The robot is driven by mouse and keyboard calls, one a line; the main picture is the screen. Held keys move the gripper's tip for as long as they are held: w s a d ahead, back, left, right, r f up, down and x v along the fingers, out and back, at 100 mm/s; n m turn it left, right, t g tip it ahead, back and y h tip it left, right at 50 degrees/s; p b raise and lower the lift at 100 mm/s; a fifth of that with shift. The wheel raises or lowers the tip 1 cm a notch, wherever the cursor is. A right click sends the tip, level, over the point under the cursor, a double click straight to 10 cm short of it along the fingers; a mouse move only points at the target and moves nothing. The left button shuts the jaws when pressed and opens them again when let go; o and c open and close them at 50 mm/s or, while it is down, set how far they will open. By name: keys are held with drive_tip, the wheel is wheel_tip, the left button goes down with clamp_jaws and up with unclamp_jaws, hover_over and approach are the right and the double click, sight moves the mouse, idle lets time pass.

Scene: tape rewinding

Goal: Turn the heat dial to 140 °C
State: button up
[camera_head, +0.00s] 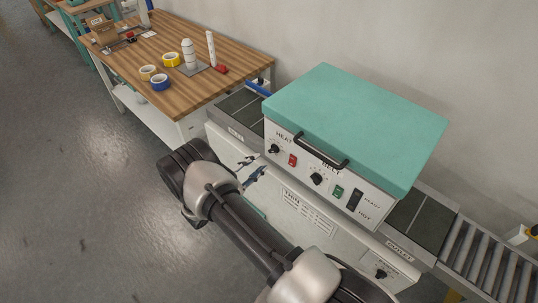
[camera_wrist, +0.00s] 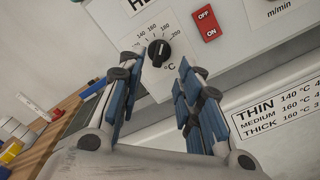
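The heat dial (camera_wrist: 158,53) is a round black knob on the pale front panel of the sealing machine. Printed marks from 140 to 200 arc above it, with °C below. A light mark shows on the knob, but the exact setting it points to is too small to read. In the head view the heat dial (camera_head: 273,149) sits at the left of the panel. My gripper (camera_wrist: 160,75) is open and empty, its blue-padded fingers on either side of the dial in the picture. In the head view my gripper (camera_head: 250,168) is in front of and below the dial, apart from it.
A red on/off switch (camera_wrist: 206,23) is just right of the dial. The belt dial (camera_head: 317,179) and a green switch (camera_head: 339,191) are farther right. A black handle (camera_head: 320,151) juts out above the panel under the teal lid (camera_head: 355,120). A wooden table (camera_head: 185,50) with tape rolls stands left.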

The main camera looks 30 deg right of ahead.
sight(272, 152)
drive_tip(key=x, duration=0.7)
drive_tip(key=shift+d+b, duration=0.1)
drive_tip(key=shift+b, duration=0.3)
drive_tip(key=shift+c, duration=0.5)
clamp_jaws()
